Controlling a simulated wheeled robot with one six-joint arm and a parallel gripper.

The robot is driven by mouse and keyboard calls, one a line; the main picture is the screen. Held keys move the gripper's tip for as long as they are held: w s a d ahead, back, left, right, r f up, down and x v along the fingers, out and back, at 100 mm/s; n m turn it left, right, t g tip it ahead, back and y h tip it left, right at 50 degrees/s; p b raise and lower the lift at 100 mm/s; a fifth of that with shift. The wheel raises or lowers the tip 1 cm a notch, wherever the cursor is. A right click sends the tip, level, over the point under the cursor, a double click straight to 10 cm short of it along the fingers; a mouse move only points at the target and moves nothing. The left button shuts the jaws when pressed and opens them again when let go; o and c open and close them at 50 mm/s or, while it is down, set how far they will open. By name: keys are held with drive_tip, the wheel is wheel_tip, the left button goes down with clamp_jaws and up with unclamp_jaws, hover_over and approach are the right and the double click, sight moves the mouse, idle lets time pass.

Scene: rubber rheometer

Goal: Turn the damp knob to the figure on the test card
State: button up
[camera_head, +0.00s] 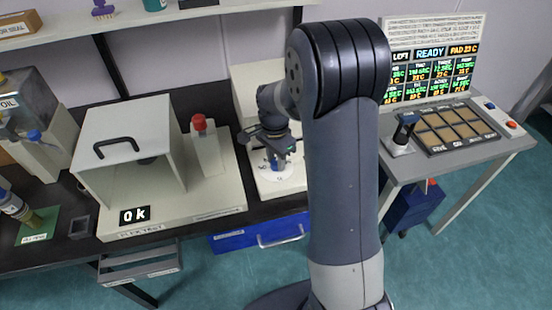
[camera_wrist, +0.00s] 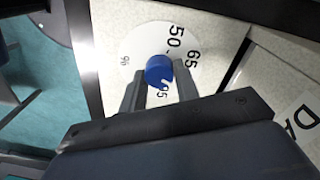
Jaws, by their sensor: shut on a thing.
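The damp knob (camera_wrist: 159,69) is a round blue knob on a white dial in the wrist view. Printed figures 50 and 65 show above and right of it; other figures are partly hidden or hard to read. A white mark is on the knob's lower side, towards a partly covered figure ending in 5. My gripper (camera_wrist: 160,88) has a finger on each side of the knob and is shut on it. In the head view my gripper (camera_head: 276,150) is over the white dial (camera_head: 278,172), hiding much of it. I cannot make out a test card for certain.
A white box with a black handle (camera_head: 117,147) and a red-topped lever (camera_head: 199,124) stand left of the dial. A console with a lit screen (camera_head: 432,72) is at the right. My arm blocks the middle.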

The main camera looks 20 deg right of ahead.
sight(275, 161)
drive_tip(key=o, duration=1)
drive_tip(key=shift+r, duration=0.1)
drive_tip(key=r, duration=1)
drive_tip(key=shift+w+a+r, duration=0.15)
drive_tip(key=shift+w+r, duration=0.05)
drive_tip(key=shift+r, duration=0.15)
drive_tip(key=f, duration=1.1)
drive_tip(key=shift+s, duration=0.2)
drive_tip(key=shift+n, duration=0.3)
